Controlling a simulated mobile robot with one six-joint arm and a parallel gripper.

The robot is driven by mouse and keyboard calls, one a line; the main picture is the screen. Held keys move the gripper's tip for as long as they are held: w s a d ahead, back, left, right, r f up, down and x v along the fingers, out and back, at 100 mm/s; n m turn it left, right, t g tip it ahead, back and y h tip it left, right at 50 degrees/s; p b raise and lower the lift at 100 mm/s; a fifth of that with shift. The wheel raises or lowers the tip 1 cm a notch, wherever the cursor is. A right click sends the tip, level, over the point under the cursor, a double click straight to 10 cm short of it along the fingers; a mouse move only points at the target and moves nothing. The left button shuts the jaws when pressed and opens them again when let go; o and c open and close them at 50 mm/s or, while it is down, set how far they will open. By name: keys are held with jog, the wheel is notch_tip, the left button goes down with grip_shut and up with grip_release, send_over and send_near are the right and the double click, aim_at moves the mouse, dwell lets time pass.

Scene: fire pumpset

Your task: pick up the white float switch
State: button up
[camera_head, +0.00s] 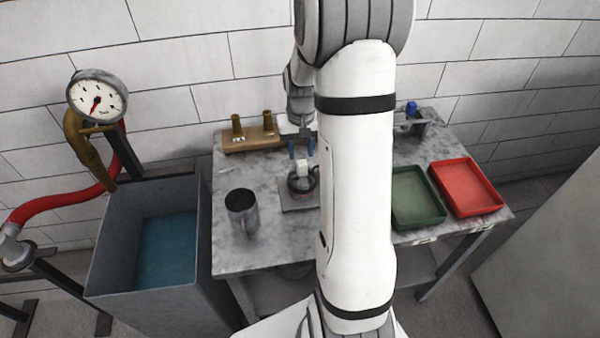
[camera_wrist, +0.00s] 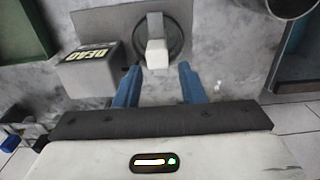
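The white float switch (camera_head: 302,168) stands on the table, inside a black ring that looks like coiled cable. In the wrist view the float switch (camera_wrist: 156,48) shows as a pale upright block on a grey plate (camera_wrist: 100,22). My gripper (camera_head: 301,150) is above and just behind it in the head view. The float switch lies just beyond the fingertips, roughly centred on the gap. I cannot tell the exact height of the fingers over it.
A grey box (camera_wrist: 90,72) with a partly readable label stands close left of the float switch in the wrist view. A metal mug (camera_head: 241,212) stands left on the table. Green (camera_head: 416,198) and red (camera_head: 466,187) trays lie right. A wooden block with brass fittings (camera_head: 252,138) is behind.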

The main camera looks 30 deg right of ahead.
aim_at(302, 162)
jog(key=f+p, duration=0.1)
jog(key=f, duration=0.2)
jog(key=f+p, duration=0.1)
jog(key=f, duration=0.3)
jog(key=shift+d+f, duration=0.2)
jog(key=shift+f, duration=0.1)
grip_shut()
jog(key=shift+r, duration=0.1)
notch_tip(302, 162, up, 10)
jog(key=shift+f+b, duration=0.15)
jog(key=shift+b, duration=0.7)
notch_tip(302, 162, up, 9)
jog(key=p, duration=0.5)
jog(key=shift+f, duration=0.15)
dwell(0.4)
